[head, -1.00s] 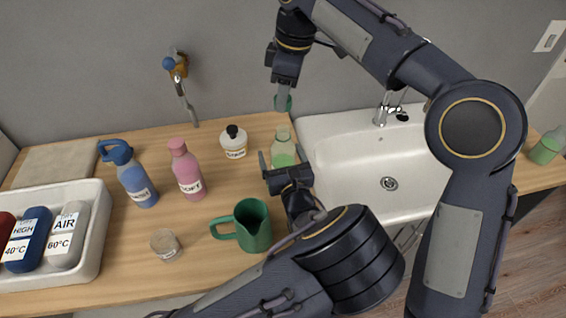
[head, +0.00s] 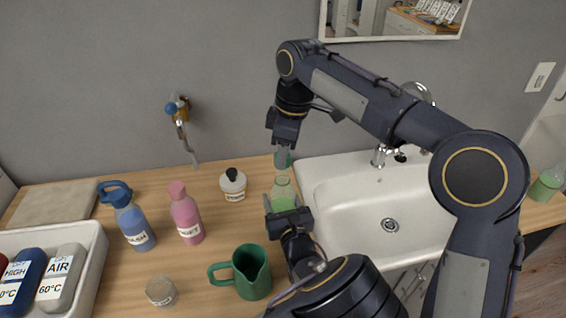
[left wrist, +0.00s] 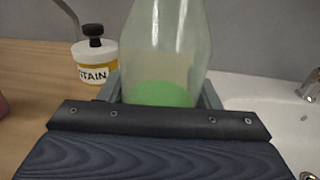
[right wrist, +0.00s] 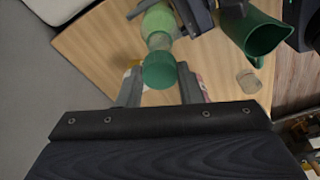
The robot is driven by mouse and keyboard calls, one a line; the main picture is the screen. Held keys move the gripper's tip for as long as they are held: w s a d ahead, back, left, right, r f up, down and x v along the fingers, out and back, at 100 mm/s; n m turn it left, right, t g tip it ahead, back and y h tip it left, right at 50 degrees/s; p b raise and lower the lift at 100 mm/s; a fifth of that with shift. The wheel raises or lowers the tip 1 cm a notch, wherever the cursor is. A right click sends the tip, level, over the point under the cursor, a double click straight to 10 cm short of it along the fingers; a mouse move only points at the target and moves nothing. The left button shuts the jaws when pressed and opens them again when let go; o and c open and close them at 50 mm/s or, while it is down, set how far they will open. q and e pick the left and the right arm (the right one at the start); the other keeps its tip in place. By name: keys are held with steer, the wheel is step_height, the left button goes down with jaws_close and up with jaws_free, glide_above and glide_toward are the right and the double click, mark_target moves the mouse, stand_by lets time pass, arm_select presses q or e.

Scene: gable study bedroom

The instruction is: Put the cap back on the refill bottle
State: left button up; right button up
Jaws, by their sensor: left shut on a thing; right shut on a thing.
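The refill bottle (head: 283,196) is clear with green liquid and stands upright at the back of the wooden counter, left of the sink. My left gripper (head: 286,211) is shut around its body; the left wrist view shows the bottle (left wrist: 165,45) between the fingers. My right gripper (head: 283,152) points down, shut on the green cap (head: 283,160), just above the bottle's neck. In the right wrist view the cap (right wrist: 159,71) sits between the fingertips, with the bottle (right wrist: 158,22) beyond it.
Left of the bottle stand a white stain jar (head: 233,184), a pink bottle (head: 186,217) and a blue bottle (head: 134,225). A green jug (head: 251,272) and small jar (head: 161,291) are nearer. The white sink (head: 345,240) is right. A wall tap (head: 180,120) hangs behind.

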mark_target(282, 174)
steer(key=shift+f, duration=0.75)
steer(key=shift+f, duration=0.9)
steer(key=shift+f, duration=0.6)
arm_select(q)
jaws_close()
arm_select(e)
steer(key=m, duration=0.2)
steer(key=shift+s+m, duration=0.1)
steer(key=shift+m, duration=0.3)
steer(key=m+t, duration=0.1)
steer(key=m, duration=0.4)
steer(key=shift+a+h, duration=0.1)
steer(key=shift+h, duration=0.2)
steer(key=m, duration=0.5)
steer(key=shift+a+h, duration=0.1)
steer(key=shift+h, duration=0.3)
steer(key=m, duration=0.4)
steer(key=shift+h, duration=0.3)
